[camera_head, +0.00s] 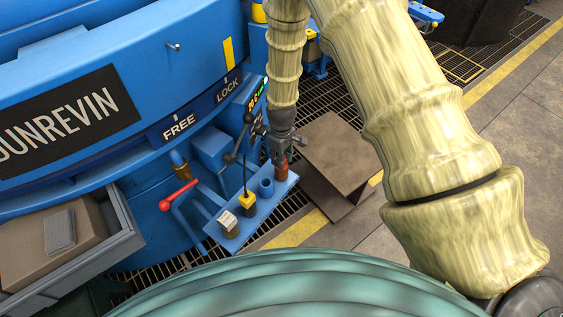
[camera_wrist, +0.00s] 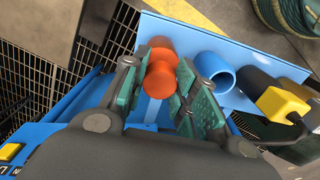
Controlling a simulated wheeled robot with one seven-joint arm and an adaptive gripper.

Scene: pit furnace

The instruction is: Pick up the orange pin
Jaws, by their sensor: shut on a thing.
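The orange pin (camera_wrist: 159,72) stands between the two green-padded fingers of my gripper (camera_wrist: 156,92) in the wrist view, its round head towards the camera. My gripper is shut on it. In the head view my gripper (camera_head: 283,150) points down over the right end of a blue shelf, with the pin (camera_head: 281,172) showing below the fingers. The blue shelf (camera_head: 222,240) lies beneath; it also shows in the wrist view (camera_wrist: 180,38). I cannot tell whether the pin is seated in the shelf or clear of it.
An empty blue tube (camera_head: 266,187) stands beside the pin. A black rod with a yellow collar (camera_head: 247,200) and a red-handled lever (camera_head: 178,195) stand farther left. A brown metal box (camera_head: 338,150) is to the right. A grey drawer (camera_head: 122,235) is at lower left.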

